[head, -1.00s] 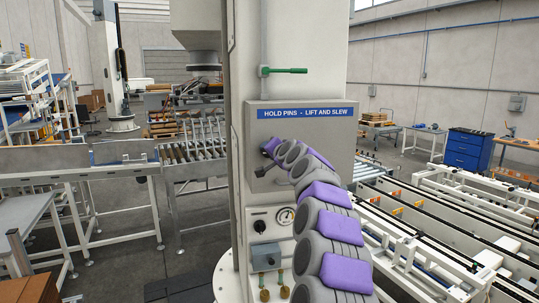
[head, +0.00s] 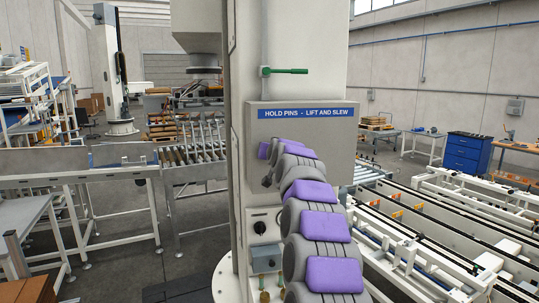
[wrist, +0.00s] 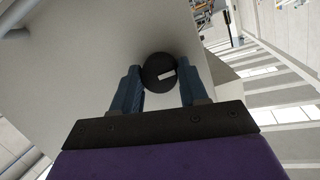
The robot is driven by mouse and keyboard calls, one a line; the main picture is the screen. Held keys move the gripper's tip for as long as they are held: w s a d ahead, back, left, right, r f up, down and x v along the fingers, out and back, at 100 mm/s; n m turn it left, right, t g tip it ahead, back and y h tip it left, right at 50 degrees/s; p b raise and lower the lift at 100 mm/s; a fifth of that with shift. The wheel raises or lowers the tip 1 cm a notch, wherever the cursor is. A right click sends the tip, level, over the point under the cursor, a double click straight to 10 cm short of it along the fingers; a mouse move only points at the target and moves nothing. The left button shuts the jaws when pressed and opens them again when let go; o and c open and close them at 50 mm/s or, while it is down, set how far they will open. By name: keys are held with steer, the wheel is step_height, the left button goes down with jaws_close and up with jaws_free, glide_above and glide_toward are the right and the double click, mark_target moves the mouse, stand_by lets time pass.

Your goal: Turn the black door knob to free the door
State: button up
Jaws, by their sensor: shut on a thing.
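The black door knob (wrist: 163,66) is round with a white mark on its face, seen in the wrist view against a pale grey surface. The mark lies nearly level, tilted slightly up to the right. My gripper (wrist: 160,78) has one blue-grey finger on each side of the knob and is shut on it. In the head view the grey door (head: 338,138) is below the blue sign reading "HOLD PINS - LIFT AND SLEW" (head: 305,113). It looks shut. My arm hides the knob and most of the gripper there.
A green-handled lever (head: 290,71) sits above the door on the white column. A small black dial (head: 259,227) and a grey box (head: 266,258) are below it. Roller conveyors (head: 195,150) stand at the left, white conveyor frames (head: 440,225) at the right.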

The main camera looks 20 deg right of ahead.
steer(key=shift+f+n, duration=0.25)
steer(key=shift+n, duration=0.05)
steer(key=o, duration=0.9)
steer(key=shift+w, duration=0.15)
steer(key=shift+o, duration=0.7)
steer(key=shift+r, duration=0.1)
steer(key=v, duration=1.7)
steer(key=shift+s+r+b, duration=0.15)
steer(key=shift+s+b, duration=0.05)
steer(key=shift+b, duration=0.2)
